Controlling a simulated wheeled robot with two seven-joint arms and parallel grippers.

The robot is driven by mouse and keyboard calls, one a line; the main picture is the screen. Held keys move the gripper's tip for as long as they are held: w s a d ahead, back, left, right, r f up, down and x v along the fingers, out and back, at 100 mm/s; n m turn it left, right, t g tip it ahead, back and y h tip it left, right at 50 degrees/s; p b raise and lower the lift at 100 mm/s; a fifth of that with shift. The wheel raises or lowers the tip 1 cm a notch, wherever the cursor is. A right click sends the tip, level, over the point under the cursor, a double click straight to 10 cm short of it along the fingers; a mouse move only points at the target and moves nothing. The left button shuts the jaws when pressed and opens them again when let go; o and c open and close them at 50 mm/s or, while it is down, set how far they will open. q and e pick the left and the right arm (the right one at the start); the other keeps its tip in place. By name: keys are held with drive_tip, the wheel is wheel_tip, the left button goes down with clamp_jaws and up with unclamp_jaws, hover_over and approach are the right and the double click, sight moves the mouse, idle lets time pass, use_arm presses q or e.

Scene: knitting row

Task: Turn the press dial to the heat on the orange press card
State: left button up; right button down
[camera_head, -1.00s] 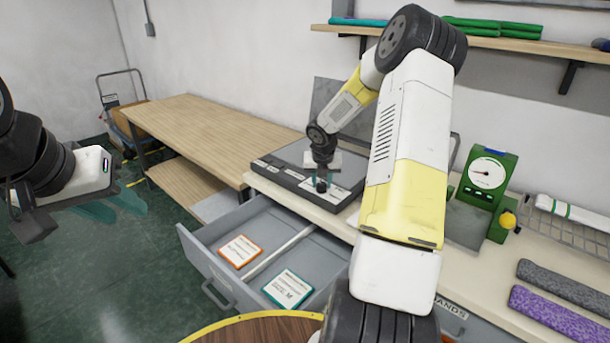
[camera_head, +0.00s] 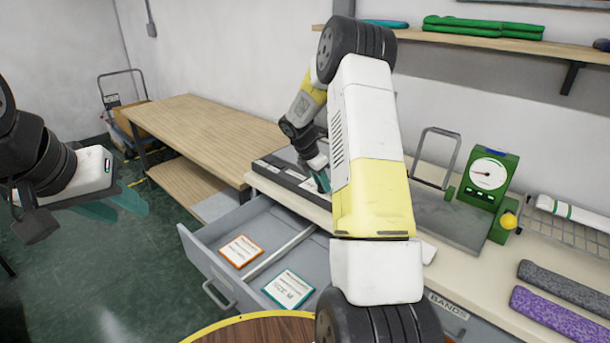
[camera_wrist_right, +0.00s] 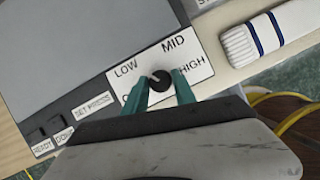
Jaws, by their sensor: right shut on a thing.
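The press dial (camera_wrist_right: 158,80) is a small dark round knob on a white label plate marked LOW, MID and HIGH. A further label is mostly hidden behind a finger. My right gripper (camera_wrist_right: 160,88) is shut on the dial, one teal finger on each side. I cannot tell surely which label the knob's small white mark points at. In the head view my right gripper (camera_head: 322,180) is at the press's front edge and hides the dial. The orange press card (camera_head: 241,251) lies in the open drawer; its print is too small to read. My left gripper (camera_head: 120,208) is open and empty at the left.
The grey drawer (camera_head: 213,262) is pulled out below the press (camera_head: 283,172). A teal card (camera_head: 289,289) lies beyond its divider. A green gauge device (camera_head: 487,180) and rolled knits (camera_head: 560,320) are on the bench at right. A wooden table (camera_head: 200,130) stands behind.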

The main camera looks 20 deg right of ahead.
drive_tip(key=m+g, duration=0.1)
drive_tip(key=m, duration=0.1)
drive_tip(key=m+g, duration=0.1)
drive_tip(key=m, duration=0.2)
drive_tip(key=shift+w+a+m, duration=0.1)
drive_tip(key=shift+w+m, duration=0.1)
drive_tip(key=shift+m, duration=0.1)
drive_tip(key=m+g, duration=0.1)
drive_tip(key=m, duration=0.2)
drive_tip(key=m+g+y, duration=0.1)
drive_tip(key=m, duration=0.2)
drive_tip(key=shift+w, duration=0.15)
drive_tip(key=m, duration=0.2)
drive_tip(key=m+g+y, duration=0.1)
drive_tip(key=m, duration=0.1)
drive_tip(key=m+y, duration=0.1)
drive_tip(key=m, duration=0.1)
drive_tip(key=shift+d+m, duration=0.25)
drive_tip(key=shift+m, duration=0.15)
drive_tip(key=m+y, duration=0.2)
drive_tip(key=m, duration=0.3)
drive_tip(key=shift+d+m, duration=0.15)
drive_tip(key=shift+m, duration=0.15)
drive_tip(key=shift+y, duration=0.3)
drive_tip(key=c, duration=1)
unclamp_jaws()
drive_tip(key=shift+g, duration=0.3)
drive_tip(key=shift+c, duration=0.2)
